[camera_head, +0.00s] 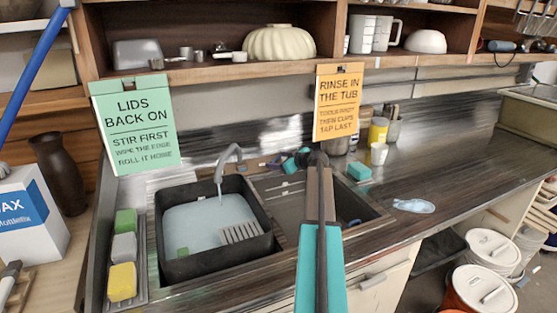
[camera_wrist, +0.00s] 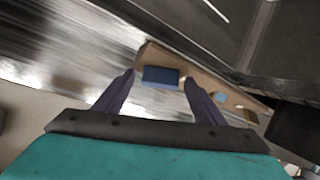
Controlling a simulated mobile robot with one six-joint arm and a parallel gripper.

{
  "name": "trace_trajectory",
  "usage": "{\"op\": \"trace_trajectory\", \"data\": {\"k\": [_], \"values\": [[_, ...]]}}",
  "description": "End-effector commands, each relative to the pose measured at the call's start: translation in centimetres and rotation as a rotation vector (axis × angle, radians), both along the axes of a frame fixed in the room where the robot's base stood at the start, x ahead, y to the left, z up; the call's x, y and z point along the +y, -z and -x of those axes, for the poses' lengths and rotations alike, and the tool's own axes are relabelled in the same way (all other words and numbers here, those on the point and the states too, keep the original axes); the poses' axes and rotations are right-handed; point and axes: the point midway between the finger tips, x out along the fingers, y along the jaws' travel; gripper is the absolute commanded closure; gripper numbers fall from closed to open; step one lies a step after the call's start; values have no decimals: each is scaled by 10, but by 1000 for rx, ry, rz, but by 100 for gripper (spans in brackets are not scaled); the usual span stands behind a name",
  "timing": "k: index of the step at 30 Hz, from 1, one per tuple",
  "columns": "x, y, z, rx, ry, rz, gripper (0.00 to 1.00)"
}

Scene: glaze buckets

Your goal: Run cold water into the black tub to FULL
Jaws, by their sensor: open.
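The black tub (camera_head: 258,205) stands in the sink basin on the left. Pale bluish water (camera_head: 200,222) lies in it, its surface below the rim. A ribbed grey piece (camera_head: 241,232) and a small green piece (camera_head: 183,252) show within the tub.
Sponges (camera_head: 123,282) lie in a tray left of the tub. A green sign (camera_head: 134,124) and an orange sign (camera_head: 338,106) hang from the shelf. The right counter is mostly clear.

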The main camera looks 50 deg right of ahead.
Motion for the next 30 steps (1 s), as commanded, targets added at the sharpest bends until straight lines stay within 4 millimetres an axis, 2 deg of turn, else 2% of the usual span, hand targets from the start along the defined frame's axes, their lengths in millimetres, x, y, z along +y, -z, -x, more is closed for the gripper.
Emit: {"op": "trace_trajectory", "data": {"k": [9,17,30], "values": [[1,1,-2,0,-1,1,36],[1,0,-2,0,-1,1,77],[4,4,-3,-19,66,-45,77]]}}
